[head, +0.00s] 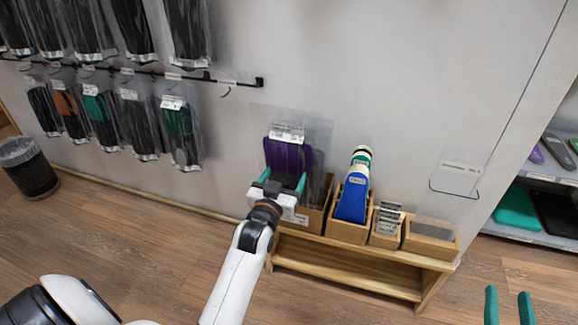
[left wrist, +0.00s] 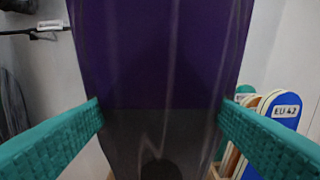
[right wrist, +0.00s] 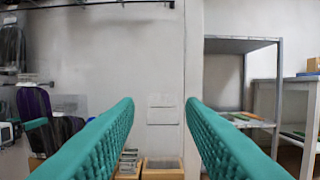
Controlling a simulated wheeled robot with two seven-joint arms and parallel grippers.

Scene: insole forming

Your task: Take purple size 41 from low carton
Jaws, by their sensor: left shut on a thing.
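A purple insole pack (head: 290,155) in a clear bag with a white label stands upright at the left end of the low wooden bench. My left gripper (head: 282,182) is shut on it, with one teal finger at each side edge. In the left wrist view the purple and dark grey pack (left wrist: 160,60) fills the space between the fingers. The low carton (head: 312,217) is just behind and below the gripper, with other clear bags in it. The size on the label is too small to read. My right gripper (head: 507,292) is open and empty at the lower right.
Blue insoles (head: 352,198) marked EU 42 stand in the neighbouring box. A small card box (head: 387,225) and a nearly empty tray (head: 430,240) follow on the bench (head: 350,277). Hanging packs (head: 180,135) are on wall rails at left; a shelf (head: 530,232) stands at right.

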